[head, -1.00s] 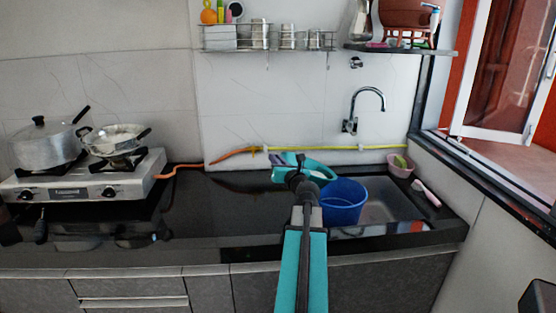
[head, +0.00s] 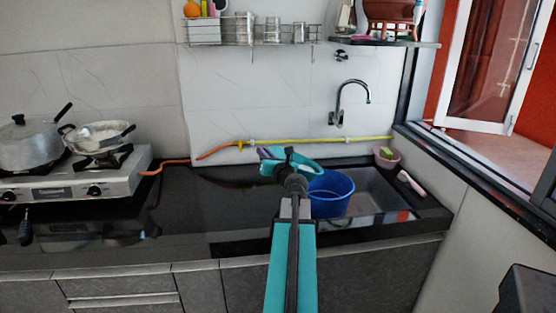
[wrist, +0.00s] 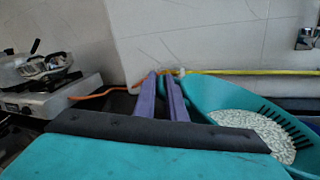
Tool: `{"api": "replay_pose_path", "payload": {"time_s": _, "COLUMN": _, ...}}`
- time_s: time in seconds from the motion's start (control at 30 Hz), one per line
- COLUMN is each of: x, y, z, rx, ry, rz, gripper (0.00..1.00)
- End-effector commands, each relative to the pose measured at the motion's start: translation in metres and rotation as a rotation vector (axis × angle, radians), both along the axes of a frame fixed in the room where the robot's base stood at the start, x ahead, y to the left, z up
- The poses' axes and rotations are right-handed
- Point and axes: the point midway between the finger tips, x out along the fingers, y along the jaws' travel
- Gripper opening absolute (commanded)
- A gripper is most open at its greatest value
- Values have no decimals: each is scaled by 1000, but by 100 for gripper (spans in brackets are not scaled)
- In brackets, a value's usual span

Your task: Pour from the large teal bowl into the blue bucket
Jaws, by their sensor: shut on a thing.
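The large teal bowl (head: 308,166) is held above the counter, just behind and left of the blue bucket (head: 331,196). In the wrist view the bowl (wrist: 202,92) is at the right, with small whitish grains (wrist: 262,128) inside and a row of dark slots along its far side. My gripper (wrist: 164,82) has purple fingers shut on the bowl's left rim; in the head view the gripper (head: 270,154) is partly hidden by my arm. The bucket stands upright at the sink area; its inside is partly hidden by the bowl and arm.
A stove (head: 75,182) with two metal pots stands at the left. A tap (head: 345,100) is on the wall behind the bucket. A pink basket (head: 387,158) and a pink-handled brush (head: 410,184) lie at the right. The counter's middle is clear.

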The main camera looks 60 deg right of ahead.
Motion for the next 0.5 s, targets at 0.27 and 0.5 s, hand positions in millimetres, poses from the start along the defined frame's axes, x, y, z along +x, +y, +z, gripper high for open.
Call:
{"api": "replay_pose_path", "payload": {"time_s": 0.27, "x": -4, "y": -6, "z": 6, "rx": 25, "ry": -17, "rz": 0, "gripper": 0}}
{"api": "replay_pose_path", "payload": {"time_s": 0.5, "x": -9, "y": -12, "z": 9, "rx": 49, "ry": -32, "rz": -1, "gripper": 0}}
